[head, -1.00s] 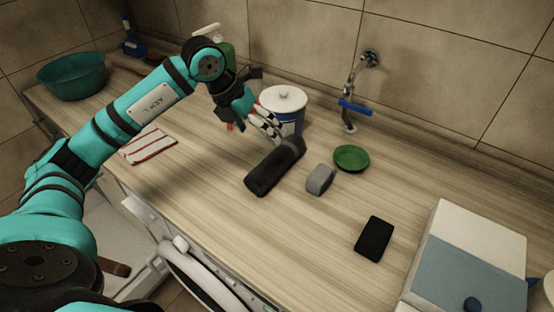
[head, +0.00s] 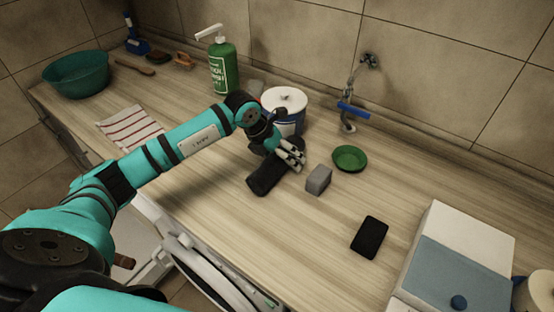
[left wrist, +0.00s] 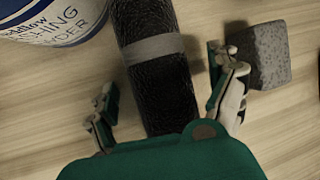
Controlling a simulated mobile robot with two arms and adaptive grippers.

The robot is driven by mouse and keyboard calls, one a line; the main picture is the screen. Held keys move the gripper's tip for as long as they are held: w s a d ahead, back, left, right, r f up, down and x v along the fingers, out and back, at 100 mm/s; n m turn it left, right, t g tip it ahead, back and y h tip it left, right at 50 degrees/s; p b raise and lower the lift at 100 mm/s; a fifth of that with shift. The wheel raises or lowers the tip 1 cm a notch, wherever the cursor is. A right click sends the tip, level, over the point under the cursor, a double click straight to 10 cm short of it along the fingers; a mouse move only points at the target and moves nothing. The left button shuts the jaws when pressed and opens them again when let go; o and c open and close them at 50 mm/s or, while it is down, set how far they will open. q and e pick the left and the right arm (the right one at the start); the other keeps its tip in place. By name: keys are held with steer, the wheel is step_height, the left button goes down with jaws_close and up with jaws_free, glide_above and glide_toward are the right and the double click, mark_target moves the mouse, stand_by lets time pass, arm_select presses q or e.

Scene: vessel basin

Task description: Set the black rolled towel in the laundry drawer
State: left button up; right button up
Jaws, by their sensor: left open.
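The black rolled towel (head: 266,181) lies on the wooden counter near its middle; in the left wrist view the towel (left wrist: 160,95) shows a grey band around it. My left gripper (head: 288,157) is over the towel's far end. In the left wrist view its fingers (left wrist: 163,82) are spread, one on each side of the towel, without visibly gripping it. A pale, open drawer-like shape (head: 135,238) shows below the counter at lower left, partly hidden by my arm; I cannot tell whether it is the laundry drawer. My right gripper is out of view.
A grey block (head: 318,180) sits close right of the towel, and a white and blue tub (head: 286,103) stands just behind it. A green dish (head: 350,158), a black phone-like slab (head: 370,237) and a white and blue box (head: 455,262) lie further right. A striped cloth (head: 128,127) lies left.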

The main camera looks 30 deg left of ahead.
arm_select(q)
steer(key=shift+c, duration=0.5)
steer(key=c, duration=1.1)
steer(key=shift+c, duration=0.6)
steer(key=shift+r, duration=0.15)
